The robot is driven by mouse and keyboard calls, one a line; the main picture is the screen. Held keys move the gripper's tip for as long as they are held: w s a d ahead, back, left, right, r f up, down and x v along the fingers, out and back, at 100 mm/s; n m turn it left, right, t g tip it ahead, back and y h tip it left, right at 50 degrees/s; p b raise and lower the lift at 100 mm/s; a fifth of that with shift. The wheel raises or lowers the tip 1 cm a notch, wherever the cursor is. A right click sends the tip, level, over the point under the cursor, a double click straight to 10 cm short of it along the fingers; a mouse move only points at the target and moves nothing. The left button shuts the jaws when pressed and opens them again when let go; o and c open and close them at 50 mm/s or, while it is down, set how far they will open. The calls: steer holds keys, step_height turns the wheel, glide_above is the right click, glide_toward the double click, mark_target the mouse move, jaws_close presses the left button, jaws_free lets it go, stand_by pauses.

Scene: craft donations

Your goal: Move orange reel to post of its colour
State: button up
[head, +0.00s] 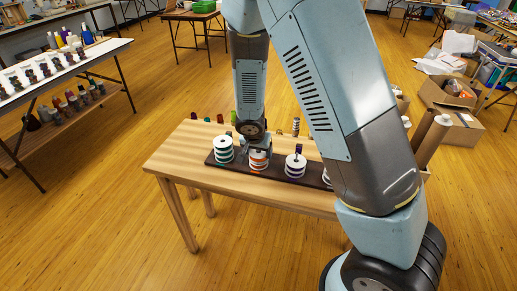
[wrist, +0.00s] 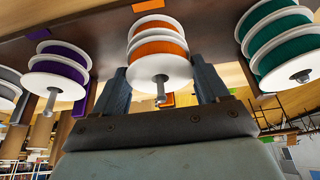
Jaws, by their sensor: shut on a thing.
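Orange reels with white flanges (head: 258,163) sit in a stack on a post of the dark board (head: 213,160). In the wrist view, the orange reel (wrist: 160,67) nearest the camera lies between the two fingers of my gripper (wrist: 160,84), which are shut on its sides. The tip of a post sticks out through its centre. Another orange reel (wrist: 158,46) lies directly behind it. In the head view, my gripper (head: 258,146) is above the orange stack and hides its top.
A teal stack (head: 223,150) and a purple stack (head: 295,166) stand close on either side on the board. My arm hides the board's right end. Small coloured items stand along the back of the wooden table (head: 170,160); its front left is clear.

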steer(key=o, duration=1)
steer(key=shift+o, duration=0.2)
steer(key=v, duration=1.3)
steer(key=shift+s+r, duration=0.2)
steer(key=shift+r, duration=0.05)
